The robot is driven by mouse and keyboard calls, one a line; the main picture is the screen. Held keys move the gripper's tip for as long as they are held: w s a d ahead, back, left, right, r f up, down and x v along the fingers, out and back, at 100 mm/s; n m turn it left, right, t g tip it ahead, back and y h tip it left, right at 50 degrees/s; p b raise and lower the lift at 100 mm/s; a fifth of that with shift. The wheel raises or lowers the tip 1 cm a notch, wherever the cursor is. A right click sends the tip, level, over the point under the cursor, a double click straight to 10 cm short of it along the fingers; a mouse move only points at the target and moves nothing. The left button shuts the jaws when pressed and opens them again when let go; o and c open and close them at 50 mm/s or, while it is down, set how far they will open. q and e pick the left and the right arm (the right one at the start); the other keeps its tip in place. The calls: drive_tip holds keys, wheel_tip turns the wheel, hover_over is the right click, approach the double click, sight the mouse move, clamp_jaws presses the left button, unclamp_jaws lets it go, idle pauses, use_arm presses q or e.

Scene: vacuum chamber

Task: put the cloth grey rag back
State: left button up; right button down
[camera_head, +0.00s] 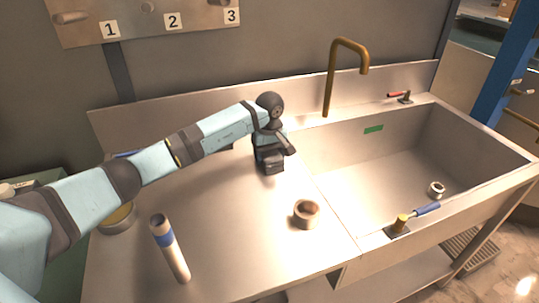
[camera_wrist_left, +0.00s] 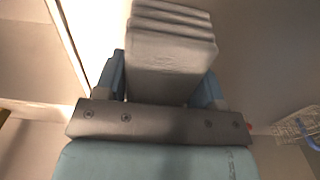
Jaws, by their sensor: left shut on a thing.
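The grey rag (camera_wrist_left: 172,55) shows in the left wrist view as a thick folded stack of grey cloth. It sits between the two blue fingers of my left gripper (camera_wrist_left: 165,88), which is shut on it. In the head view my left gripper (camera_head: 271,155) is over the back right of the steel counter, close to the left edge of the sink. There the dark arm end makes it hard to tell the rag from the gripper. My right gripper is in neither view.
The sink (camera_head: 375,165) lies to the right, with a brass faucet (camera_head: 331,80) behind it.

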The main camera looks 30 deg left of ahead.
sight(270, 152)
use_arm(q)
drive_tip(key=o, duration=0.9)
drive_tip(key=shift+f, duration=0.15)
wheel_tip(270, 152, up, 12)
drive_tip(key=shift+r, duration=0.2)
